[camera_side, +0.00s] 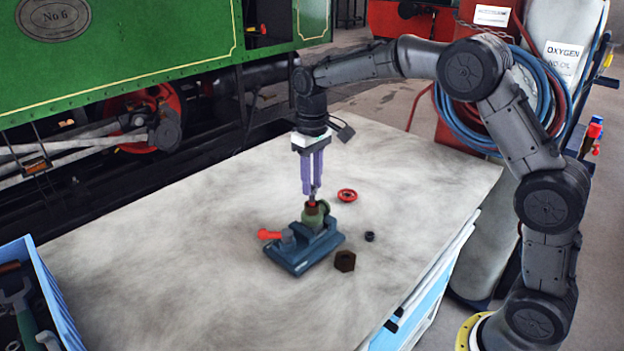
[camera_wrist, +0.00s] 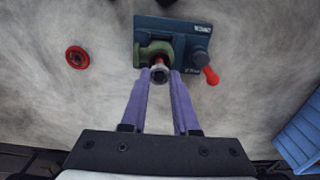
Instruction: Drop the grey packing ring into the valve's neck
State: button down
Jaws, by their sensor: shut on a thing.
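My gripper (camera_side: 312,190) points straight down over the valve and is shut on the small grey packing ring (camera_wrist: 160,75). In the wrist view the ring sits between the purple fingertips, and its hole faces the camera. The valve (camera_side: 325,208) has a green body and a brownish neck, and stands upright in a blue vise (camera_side: 305,252). A red tip shows at the neck, just under the fingertips. In the wrist view the valve (camera_wrist: 150,50) is just beyond the ring, which partly covers the neck. I cannot tell whether the ring touches the neck.
A red handwheel (camera_side: 347,195), a small dark ring (camera_side: 369,236) and a brown hex nut (camera_side: 344,261) lie on the table right of the vise. The vise's red-ended handle (camera_side: 268,235) sticks out left. A blue tool crate (camera_side: 42,290) stands at the left. Most of the table is clear.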

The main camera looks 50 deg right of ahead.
jog(key=shift+f, duration=1.45)
dwell(1.3)
jog(key=shift+c, duration=2.2)
grip_release()
jog(key=shift+r, duration=3.5)
